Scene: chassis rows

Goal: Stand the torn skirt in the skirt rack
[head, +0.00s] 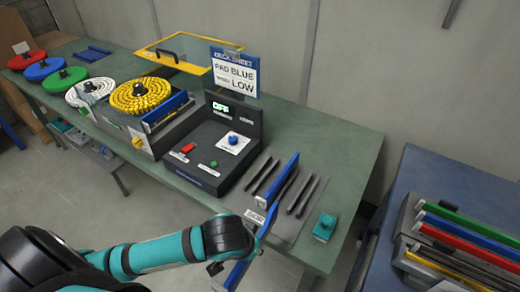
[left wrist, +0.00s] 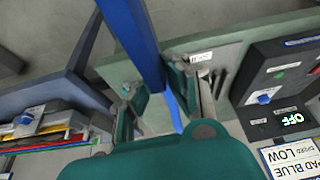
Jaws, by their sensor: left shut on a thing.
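A long blue strip, apparently the skirt (head: 290,178), is held in my left gripper (head: 266,222). In the left wrist view the blue skirt (left wrist: 140,40) runs between the two shut fingers (left wrist: 182,92) and past both sides of them. I cannot make out a tear. The skirt rack (head: 302,196), with dark parallel bars, is on the green bench's near right part. The skirt's far end reaches over the rack in the head view; I cannot tell whether they touch. A white label (head: 255,216) is beside the gripper. My right gripper is not in view.
A black control box (head: 226,160) reading OFF stands left of the rack. A small teal block (head: 325,227) sits at the bench's right. A blue table (head: 430,170) at the right bears a holder with green, blue, red and yellow strips (head: 468,232). Colored round pads (head: 63,79) lie far left.

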